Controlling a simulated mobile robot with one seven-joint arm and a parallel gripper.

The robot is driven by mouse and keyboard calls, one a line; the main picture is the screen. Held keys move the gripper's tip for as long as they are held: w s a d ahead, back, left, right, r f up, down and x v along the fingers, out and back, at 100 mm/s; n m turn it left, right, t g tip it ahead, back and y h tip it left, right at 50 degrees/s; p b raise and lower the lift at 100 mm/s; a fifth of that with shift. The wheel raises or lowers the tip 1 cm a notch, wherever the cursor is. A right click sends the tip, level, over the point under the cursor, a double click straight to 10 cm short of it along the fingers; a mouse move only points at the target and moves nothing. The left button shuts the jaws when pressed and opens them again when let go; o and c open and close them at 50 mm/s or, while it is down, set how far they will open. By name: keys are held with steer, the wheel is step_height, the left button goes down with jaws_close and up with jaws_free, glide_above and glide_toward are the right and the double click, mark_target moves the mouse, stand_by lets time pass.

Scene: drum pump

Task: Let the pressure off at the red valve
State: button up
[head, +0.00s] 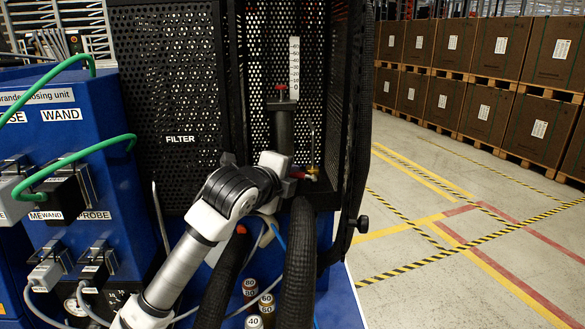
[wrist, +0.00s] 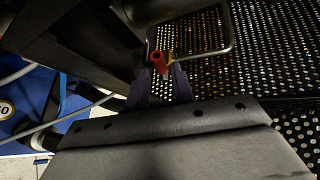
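The red valve (wrist: 159,62) shows in the wrist view as a small red handle on a brass-coloured fitting, just beyond my fingertips. In the head view a small red part (head: 297,175) shows at the end of my arm inside the black cage. My gripper (wrist: 163,78) has two purple fingers, spread apart, with a gap between them. The red handle lines up with that gap, near the tips; I cannot tell whether they touch it. In the head view my gripper is partly hidden by my own wrist.
A white scale (head: 294,68) stands above a dark cylinder with a red marker (head: 281,88). Perforated cage walls (head: 172,95) surround the valve. Thick black hoses (head: 298,262) rise below. The floor at right is clear.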

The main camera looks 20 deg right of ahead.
steer(key=shift+x, duration=1.15)
jaws_close()
steer(key=shift+r, duration=0.1)
steer(key=m+y+b, duration=0.1)
steer(key=b, duration=0.1)
steer(key=d+r+m+y+b, duration=0.1)
steer(key=y, duration=0.1)
steer(key=shift+s+r+m+b, duration=0.2)
steer(key=shift+r+m+b, duration=0.05)
steer(key=shift+m+b, duration=0.15)
steer(key=shift+s+d+r+m+y+b, duration=0.1)
steer(key=shift+d+r+m+y+b, duration=0.25)
steer(key=shift+m+y+b, duration=0.45)
steer(key=shift+s+d+r+m+y+b, duration=0.1)
steer(key=shift+d+r+m+y+b, duration=0.25)
steer(key=shift+y+b, duration=0.45)
steer(key=shift+d, duration=0.1)
